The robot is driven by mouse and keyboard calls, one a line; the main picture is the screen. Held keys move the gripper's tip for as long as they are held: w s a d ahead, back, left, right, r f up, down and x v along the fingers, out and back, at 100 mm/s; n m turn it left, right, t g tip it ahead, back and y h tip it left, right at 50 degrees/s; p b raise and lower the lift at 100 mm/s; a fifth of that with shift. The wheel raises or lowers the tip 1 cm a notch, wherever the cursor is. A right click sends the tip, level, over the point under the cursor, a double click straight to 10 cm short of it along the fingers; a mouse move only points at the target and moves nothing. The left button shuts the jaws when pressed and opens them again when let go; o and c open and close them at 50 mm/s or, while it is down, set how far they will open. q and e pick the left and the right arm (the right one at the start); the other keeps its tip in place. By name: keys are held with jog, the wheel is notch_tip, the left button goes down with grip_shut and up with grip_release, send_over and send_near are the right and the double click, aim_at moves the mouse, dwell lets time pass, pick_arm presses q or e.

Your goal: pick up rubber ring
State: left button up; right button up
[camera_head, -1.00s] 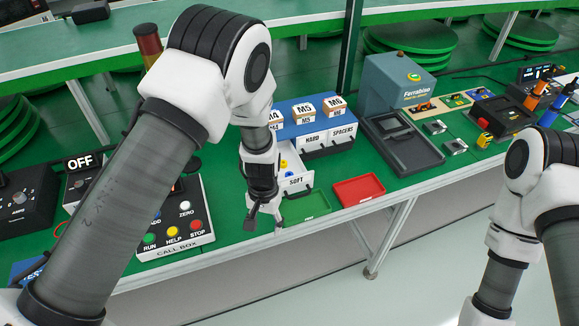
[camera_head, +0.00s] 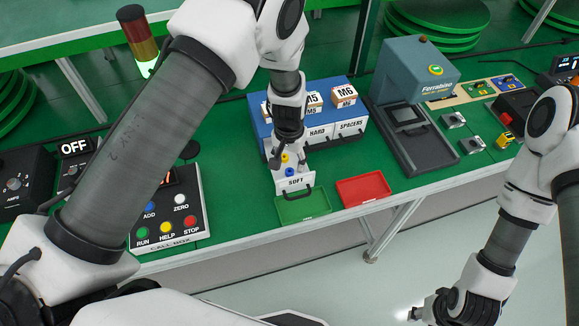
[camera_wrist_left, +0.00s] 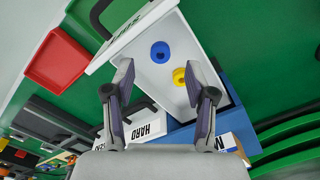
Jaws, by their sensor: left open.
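The open white SOFT drawer (camera_head: 293,184) holds a yellow ring (camera_head: 285,158) and a blue ring (camera_head: 289,171). In the left wrist view the blue ring (camera_wrist_left: 160,52) and the yellow ring (camera_wrist_left: 179,77) lie apart on the drawer floor (camera_wrist_left: 160,80). My left gripper (camera_head: 289,160) is over the drawer, fingers pointing down.
The blue drawer cabinet (camera_head: 256,122) has HARD and SPACERS drawers and small labelled boxes on top. A green tray (camera_head: 304,206) and a red tray (camera_head: 363,190) lie near the table's front edge. The call box (camera_head: 167,222) stands left, a grey-blue machine (camera_head: 412,75) right.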

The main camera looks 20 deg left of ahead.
aim_at(290, 170)
pick_arm(q)
notch_tip(290, 170, down, 4)
jog(key=shift+w+f+p, duration=0.1)
jog(key=shift+f+p, duration=0.15)
jog(key=shift+p, duration=0.25)
jog(key=shift+w+f, duration=0.15)
jog(key=shift+w, duration=0.1)
jog(key=shift+s, duration=0.15)
jog(key=c, duration=0.7)
jog(key=shift+r, duration=0.2)
jog(key=shift+c, duration=0.7)
